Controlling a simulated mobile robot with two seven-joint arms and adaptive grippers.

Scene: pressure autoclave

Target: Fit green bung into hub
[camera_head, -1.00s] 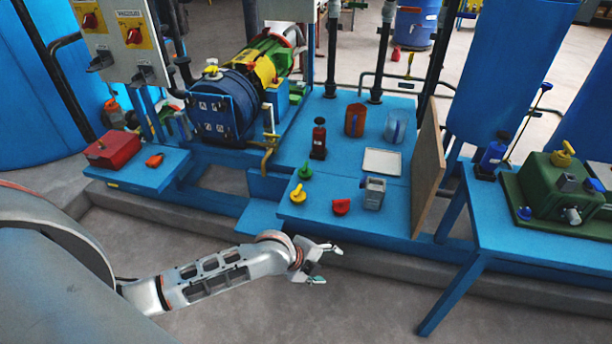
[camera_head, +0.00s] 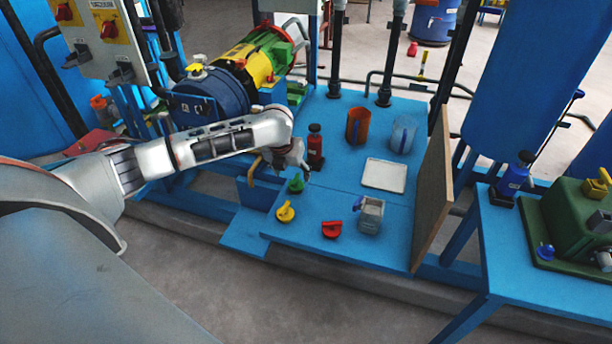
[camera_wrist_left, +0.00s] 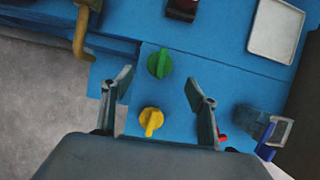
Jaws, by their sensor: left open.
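The green bung (camera_head: 296,185) stands on the blue bench near its left front edge. It also shows in the left wrist view (camera_wrist_left: 159,64), just beyond and between my open fingers. My left gripper (camera_head: 294,168) is above the bench beside the green bung, with nothing between its fingers; its fingers show wide apart in the left wrist view (camera_wrist_left: 160,92). I cannot tell which part is the hub. A horizontal vessel with blue, yellow and green sections (camera_head: 243,73) lies behind my left arm, which hides part of it. My right gripper is not in view.
A yellow bung (camera_head: 285,212) and a red bung (camera_head: 332,229) stand near the green one. A clear container (camera_head: 370,216), a white tray (camera_head: 384,175), a red bottle (camera_head: 315,146) and two jugs stand on the bench. An upright brown board (camera_head: 434,200) edges its right side.

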